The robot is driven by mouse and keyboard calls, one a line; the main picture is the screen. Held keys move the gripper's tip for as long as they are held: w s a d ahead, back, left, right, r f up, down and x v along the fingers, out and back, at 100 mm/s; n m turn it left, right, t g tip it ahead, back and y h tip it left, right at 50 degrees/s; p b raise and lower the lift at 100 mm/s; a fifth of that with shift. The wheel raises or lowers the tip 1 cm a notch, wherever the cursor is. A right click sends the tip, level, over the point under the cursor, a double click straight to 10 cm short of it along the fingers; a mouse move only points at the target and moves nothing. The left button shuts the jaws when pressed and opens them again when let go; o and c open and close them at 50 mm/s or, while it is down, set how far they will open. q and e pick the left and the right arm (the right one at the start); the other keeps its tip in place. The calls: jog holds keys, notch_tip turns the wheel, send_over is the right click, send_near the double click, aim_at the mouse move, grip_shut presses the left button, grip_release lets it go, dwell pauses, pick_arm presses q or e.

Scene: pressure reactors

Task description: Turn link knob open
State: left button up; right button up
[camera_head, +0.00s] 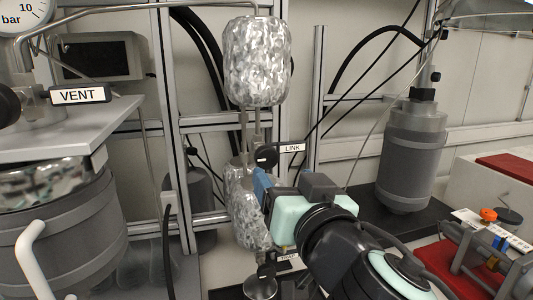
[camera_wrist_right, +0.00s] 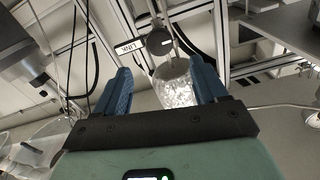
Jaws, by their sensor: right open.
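The link knob (camera_head: 266,156) is a round black knob on the thin vertical tubing below a foil-wrapped vessel, with a white LINK label (camera_head: 292,148) to its right. My right gripper (camera_head: 262,182) is just below the knob in the head view, its blue fingers pointing up towards it. In the right wrist view the knob (camera_wrist_right: 159,41) lies beyond the fingertips, between their lines. The right gripper (camera_wrist_right: 160,68) is open and its fingers appear apart from the knob. My left gripper is not in view.
The upper foil-wrapped vessel (camera_head: 258,62) hangs above the knob, and a lower foil-wrapped part (camera_head: 246,215) stands behind my right gripper. A shelf with a VENT label (camera_head: 78,95) and a large grey reactor (camera_head: 70,230) are at left. A grey cylinder (camera_head: 410,155) stands at right.

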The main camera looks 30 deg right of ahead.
aim_at(268, 158)
jog(key=p+x, duration=0.2)
jog(key=x, duration=0.8)
jog(key=shift+w+d, duration=0.1)
jog(key=shift+c, duration=0.4)
jog(key=c, duration=1)
